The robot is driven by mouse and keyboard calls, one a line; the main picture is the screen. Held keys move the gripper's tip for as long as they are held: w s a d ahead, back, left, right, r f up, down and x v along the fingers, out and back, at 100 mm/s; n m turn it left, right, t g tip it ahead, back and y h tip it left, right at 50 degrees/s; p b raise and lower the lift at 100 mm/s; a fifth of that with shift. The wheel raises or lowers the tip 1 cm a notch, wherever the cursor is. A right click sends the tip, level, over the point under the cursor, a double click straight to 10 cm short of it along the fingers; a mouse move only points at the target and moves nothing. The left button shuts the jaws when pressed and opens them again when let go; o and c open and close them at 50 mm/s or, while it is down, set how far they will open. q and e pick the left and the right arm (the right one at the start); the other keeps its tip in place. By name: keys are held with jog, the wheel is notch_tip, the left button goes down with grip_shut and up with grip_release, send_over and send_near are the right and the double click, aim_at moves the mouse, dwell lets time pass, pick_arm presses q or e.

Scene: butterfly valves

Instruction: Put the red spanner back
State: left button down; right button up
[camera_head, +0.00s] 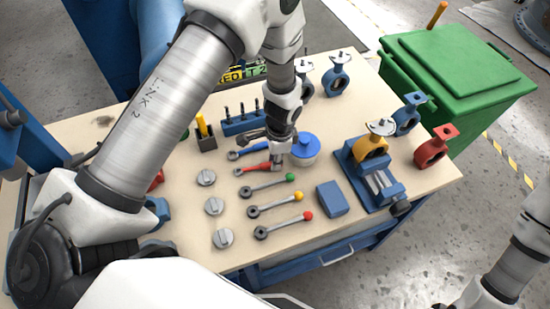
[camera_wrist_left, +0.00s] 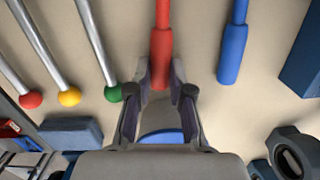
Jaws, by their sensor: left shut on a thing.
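The red spanner (camera_head: 254,171) is in line with the blue spanner on the bench, its head to the left. My left gripper (camera_head: 277,164) is over the right end of its handle and shut on it. In the left wrist view the red handle (camera_wrist_left: 162,42) runs between the two fingers of the left gripper (camera_wrist_left: 161,78). Whether the spanner touches the bench top I cannot tell. The blue spanner (camera_head: 247,151) lies just behind it, and its handle shows in the left wrist view (camera_wrist_left: 233,48). My right gripper is out of view.
Levers with green (camera_head: 290,177), yellow (camera_head: 299,196) and red (camera_head: 307,215) knobs lie in front. A blue-lidded bowl (camera_head: 306,146) is close right of the gripper. A blue block (camera_head: 332,198) and a vise (camera_head: 380,186) stand farther right. Grey discs (camera_head: 214,206) lie left.

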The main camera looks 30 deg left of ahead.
pick_arm(q)
jog(key=c, duration=1)
grip_release()
notch_tip(320, 180, up, 7)
jog(key=p, duration=0.7)
jog(key=shift+r, duration=0.1)
